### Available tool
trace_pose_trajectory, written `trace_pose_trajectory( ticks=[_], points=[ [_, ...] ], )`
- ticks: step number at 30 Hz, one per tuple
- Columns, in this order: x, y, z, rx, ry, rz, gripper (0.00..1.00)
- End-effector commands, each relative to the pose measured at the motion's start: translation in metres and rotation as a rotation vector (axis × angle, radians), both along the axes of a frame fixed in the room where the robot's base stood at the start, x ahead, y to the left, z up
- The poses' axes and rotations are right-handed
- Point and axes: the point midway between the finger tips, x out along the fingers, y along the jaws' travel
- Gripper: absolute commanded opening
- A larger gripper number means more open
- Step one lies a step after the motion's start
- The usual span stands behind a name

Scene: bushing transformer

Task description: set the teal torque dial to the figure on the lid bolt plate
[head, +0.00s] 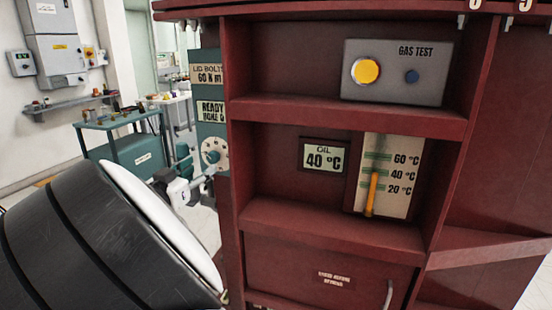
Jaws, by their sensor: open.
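The lid bolt plate (208,74) is on a teal panel left of the red cabinet and reads "LID BOLTS 60 N m". Lower on that panel is a pale round dial face (214,152) with dark marks around it; its setting is too small to read. A teal rounded part (183,157) stands just left of the dial face; I cannot tell if it belongs to the dial. My black and white arm link fills the lower left. I cannot make out my gripper in this view.
The red cabinet (335,222) fills the right, with a gas test box (394,72), an oil display (325,157) reading 40 °C and a gauge (397,203). A grey and white fitting (180,190) sits below the dial. A teal cart (140,147) stands behind.

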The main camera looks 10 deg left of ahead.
Motion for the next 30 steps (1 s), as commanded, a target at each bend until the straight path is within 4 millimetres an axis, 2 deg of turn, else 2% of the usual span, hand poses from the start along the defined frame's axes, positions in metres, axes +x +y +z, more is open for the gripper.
trace_pose_trajectory(
  ticks=[3,9,15,23,29,30],
  points=[
    [0.024,-0.002,0.000,0.001,-0.001,-0.002,0.48],
    [0.050,-0.004,0.000,0.000,-0.001,0.000,0.48],
    [0.060,-0.005,0.000,0.000,0.000,0.001,0.48],
    [0.061,-0.005,0.000,-0.001,0.000,0.002,0.48],
    [0.060,-0.005,0.000,-0.001,0.000,0.002,0.02],
    [0.060,-0.005,0.000,-0.001,0.000,0.002,0.00]
  ],
)
